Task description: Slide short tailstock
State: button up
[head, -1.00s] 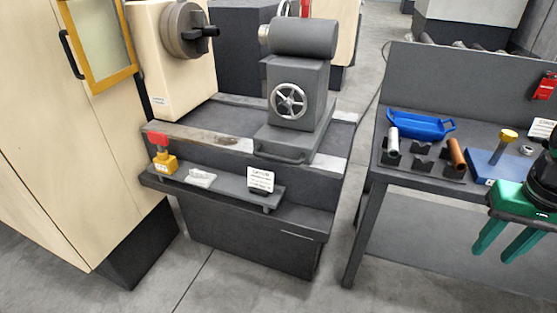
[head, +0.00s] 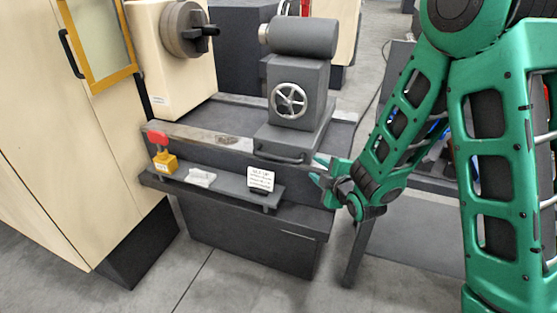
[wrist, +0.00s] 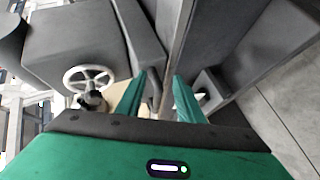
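The grey tailstock (head: 296,90) with its silver handwheel (head: 290,100) sits at the right part of the lathe bed, apart from the chuck (head: 186,30). A dark bar handle (head: 278,156) runs along its base front. My gripper (head: 319,169) is open, just right of the handle's right end and in front of the bed. In the wrist view, the two green fingers (wrist: 157,98) stand apart, with a dark bar, likely the handle, showing in the gap beyond them. Contact cannot be told. The handwheel (wrist: 88,82) shows left of the fingers.
A shelf (head: 230,188) below the bed holds a yellow box with a red knob (head: 160,150), a white piece (head: 201,177) and a sign card (head: 261,180). My arm covers most of the right bench. The bed between chuck and tailstock is clear.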

aim_at(280, 160)
jog(key=s+a+n+t+y, duration=0.1)
jog(key=s+a+n+y, duration=0.15)
jog(key=a, duration=0.45)
jog(key=shift+n, duration=0.55)
jog(key=x, duration=1.1)
jog(key=shift+w+a, duration=0.25)
grip_shut()
